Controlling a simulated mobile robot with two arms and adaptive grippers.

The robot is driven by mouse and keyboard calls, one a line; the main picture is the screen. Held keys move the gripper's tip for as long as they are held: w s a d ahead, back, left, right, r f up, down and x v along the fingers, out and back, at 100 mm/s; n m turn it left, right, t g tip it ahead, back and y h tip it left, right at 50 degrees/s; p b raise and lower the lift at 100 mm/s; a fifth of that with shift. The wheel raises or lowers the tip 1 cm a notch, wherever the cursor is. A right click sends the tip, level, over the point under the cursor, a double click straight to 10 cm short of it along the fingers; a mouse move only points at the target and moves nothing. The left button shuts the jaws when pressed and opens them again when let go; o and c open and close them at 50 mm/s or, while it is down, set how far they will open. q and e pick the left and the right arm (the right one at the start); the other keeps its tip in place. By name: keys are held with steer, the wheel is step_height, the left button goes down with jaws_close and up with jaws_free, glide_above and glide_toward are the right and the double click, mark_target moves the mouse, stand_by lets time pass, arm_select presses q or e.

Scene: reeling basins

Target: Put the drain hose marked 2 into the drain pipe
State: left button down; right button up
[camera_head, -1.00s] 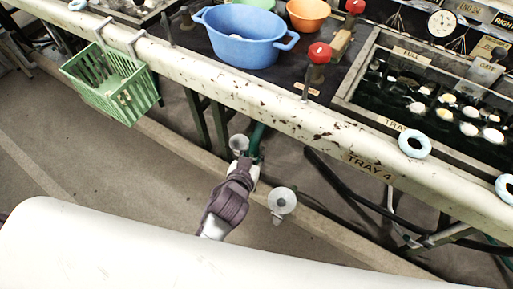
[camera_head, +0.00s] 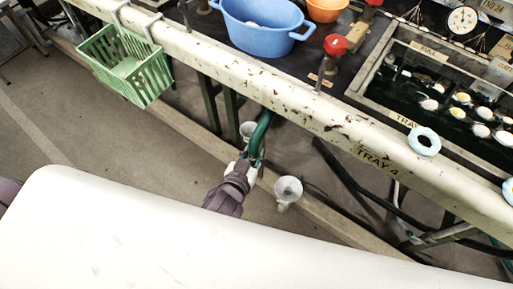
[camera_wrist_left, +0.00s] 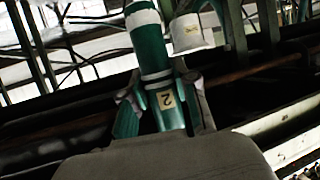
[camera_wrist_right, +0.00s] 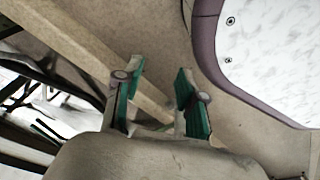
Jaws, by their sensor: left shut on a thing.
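The green drain hose (camera_head: 259,137) hangs from under the trough edge. In the left wrist view its end carries a tag reading 2 (camera_wrist_left: 166,100). My left gripper (camera_head: 248,165) is shut on this hose; its fingers lie on both sides of the tag (camera_wrist_left: 164,108). Two pale funnel-topped drain pipes stand low by the beam: one (camera_head: 246,130) just behind the hose, one (camera_head: 288,188) to the right of the gripper. A white labelled cup-like part (camera_wrist_left: 188,34) is beside the hose in the left wrist view. My right gripper (camera_wrist_right: 157,98) is open and empty, seen only in its wrist view.
The cream trough rail (camera_head: 300,110) marked TRAY 4 runs above the gripper. A green basket (camera_head: 130,65) hangs on it at left. A low floor beam (camera_head: 330,220) runs beneath, with black hoses (camera_head: 345,180) at right. Floor at left is clear.

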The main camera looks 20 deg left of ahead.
arm_select(q)
steer(key=shift+s+a, duration=0.25)
steer(key=shift+s, duration=0.35)
steer(key=shift+s+a, duration=0.2)
steer(key=shift+s, duration=0.5)
arm_select(e)
steer(key=shift+s+d+f, duration=0.1)
steer(key=shift+s+f, duration=0.5)
steer(key=shift+s, duration=0.15)
